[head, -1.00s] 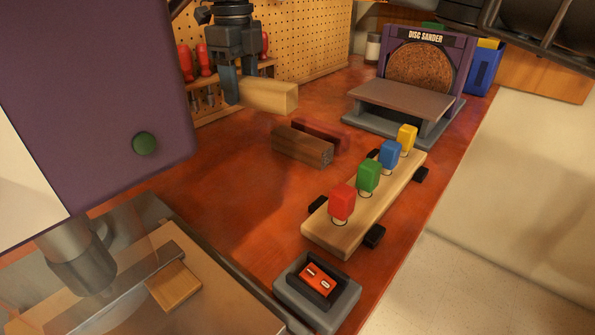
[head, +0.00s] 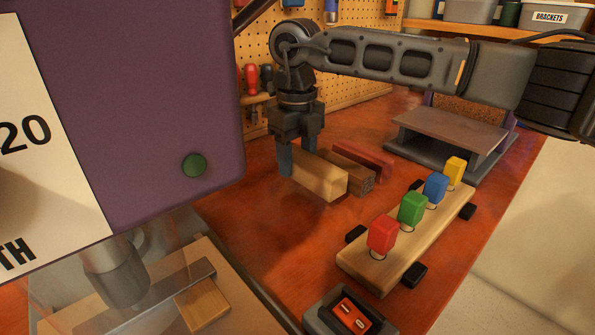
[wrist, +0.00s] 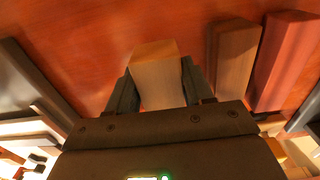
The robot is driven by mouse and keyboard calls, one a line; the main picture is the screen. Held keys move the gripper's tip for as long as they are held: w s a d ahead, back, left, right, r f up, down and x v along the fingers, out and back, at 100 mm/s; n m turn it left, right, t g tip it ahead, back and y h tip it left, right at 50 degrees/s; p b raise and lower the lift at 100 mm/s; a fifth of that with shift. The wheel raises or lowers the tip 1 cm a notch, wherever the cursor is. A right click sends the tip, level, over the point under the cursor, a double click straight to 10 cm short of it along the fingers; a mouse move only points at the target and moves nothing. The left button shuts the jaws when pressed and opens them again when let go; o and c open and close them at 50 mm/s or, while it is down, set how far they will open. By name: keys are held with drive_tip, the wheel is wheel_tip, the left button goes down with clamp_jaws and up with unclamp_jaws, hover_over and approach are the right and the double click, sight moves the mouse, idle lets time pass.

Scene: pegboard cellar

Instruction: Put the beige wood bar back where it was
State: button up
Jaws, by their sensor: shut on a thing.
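The beige wood bar (head: 321,177) is in my gripper (head: 298,165), which is shut on it near its far end. The bar lies level just left of a dark brown bar (head: 352,170). A shadow shows on the red bench below its near end; I cannot tell whether it touches the bench. In the wrist view the beige bar (wrist: 157,77) sits between the two fingers, with a gap to the brown bar (wrist: 234,57) on its right.
A dark red bar (head: 363,153) lies beyond the brown one. A wooden peg block (head: 408,228) with coloured pegs stands to the right. The disc sander table (head: 447,133) is behind. A purple machine (head: 150,100) fills the left. The bench left of the beige bar is clear.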

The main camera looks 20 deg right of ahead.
sight(296, 174)
drive_tip(key=shift+f, duration=1.7)
drive_tip(key=shift+f, duration=0.15)
drive_tip(key=o, duration=1.2)
drive_tip(key=shift+c, duration=0.2)
wheel_tip(296, 174, up, 12)
drive_tip(key=shift+r, duration=0.15)
